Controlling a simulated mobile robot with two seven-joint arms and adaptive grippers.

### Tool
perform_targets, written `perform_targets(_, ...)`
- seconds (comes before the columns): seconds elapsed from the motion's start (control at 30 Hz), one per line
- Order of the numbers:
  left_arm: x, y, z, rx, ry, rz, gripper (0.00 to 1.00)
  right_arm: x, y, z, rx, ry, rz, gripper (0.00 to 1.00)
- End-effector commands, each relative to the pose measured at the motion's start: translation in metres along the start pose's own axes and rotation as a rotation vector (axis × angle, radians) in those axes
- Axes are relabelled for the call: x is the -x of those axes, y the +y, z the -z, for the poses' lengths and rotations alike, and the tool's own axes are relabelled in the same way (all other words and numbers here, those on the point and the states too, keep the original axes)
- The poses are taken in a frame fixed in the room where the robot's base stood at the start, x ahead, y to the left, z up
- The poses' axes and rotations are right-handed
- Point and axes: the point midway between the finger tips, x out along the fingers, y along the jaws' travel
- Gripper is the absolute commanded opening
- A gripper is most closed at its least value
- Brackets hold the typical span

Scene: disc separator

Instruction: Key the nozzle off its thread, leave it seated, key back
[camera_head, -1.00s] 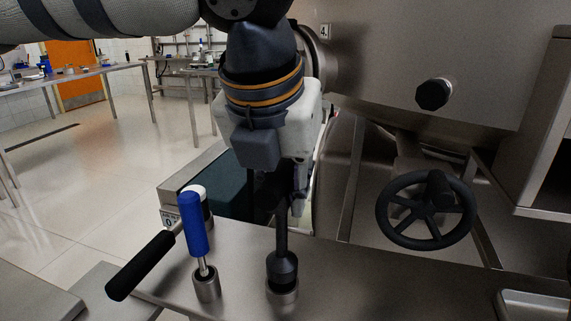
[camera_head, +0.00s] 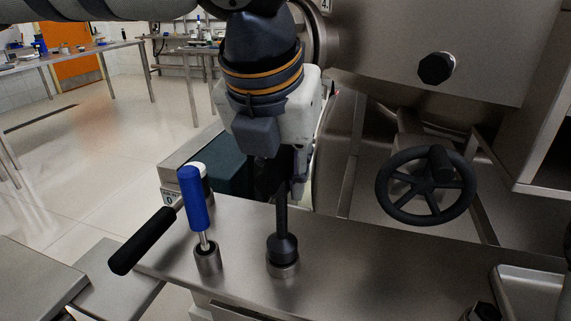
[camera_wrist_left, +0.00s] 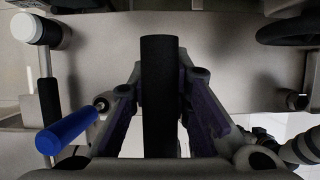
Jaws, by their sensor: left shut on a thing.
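My left gripper (camera_head: 286,186) comes down from the top of the head view and is shut on the upper part of a black key (camera_head: 281,217). The key stands upright, its wide lower end in a short metal cup (camera_head: 283,269) on the steel bench. In the left wrist view, the key's black handle (camera_wrist_left: 160,105) lies between the two fingers of the left gripper (camera_wrist_left: 162,78). The hand hides the key's upper part in the head view. I cannot clearly make out the nozzle. My right gripper is not in view.
A blue-handled tool (camera_head: 193,199) stands in another metal cup (camera_head: 207,258) just left of the key. A black lever handle (camera_head: 142,241) juts out at the bench's left edge. A black handwheel (camera_head: 425,186) and a metal tray (camera_head: 535,290) are at the right.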

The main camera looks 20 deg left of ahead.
Motion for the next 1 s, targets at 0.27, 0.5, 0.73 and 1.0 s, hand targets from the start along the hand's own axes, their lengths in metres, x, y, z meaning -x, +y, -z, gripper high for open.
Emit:
perform_targets(0.27,-0.006,0.000,0.003,0.000,-0.002,0.001,0.00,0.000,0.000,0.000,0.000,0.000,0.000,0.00)
perform_targets(0.5,-0.009,0.000,0.004,0.001,-0.003,0.001,0.00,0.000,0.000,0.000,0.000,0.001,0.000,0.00)
perform_targets(0.73,-0.010,0.000,0.004,0.001,-0.003,0.001,0.00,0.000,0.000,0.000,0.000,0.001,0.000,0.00)
perform_targets(1.0,-0.022,0.000,0.009,0.001,-0.004,-0.001,0.00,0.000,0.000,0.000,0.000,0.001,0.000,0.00)
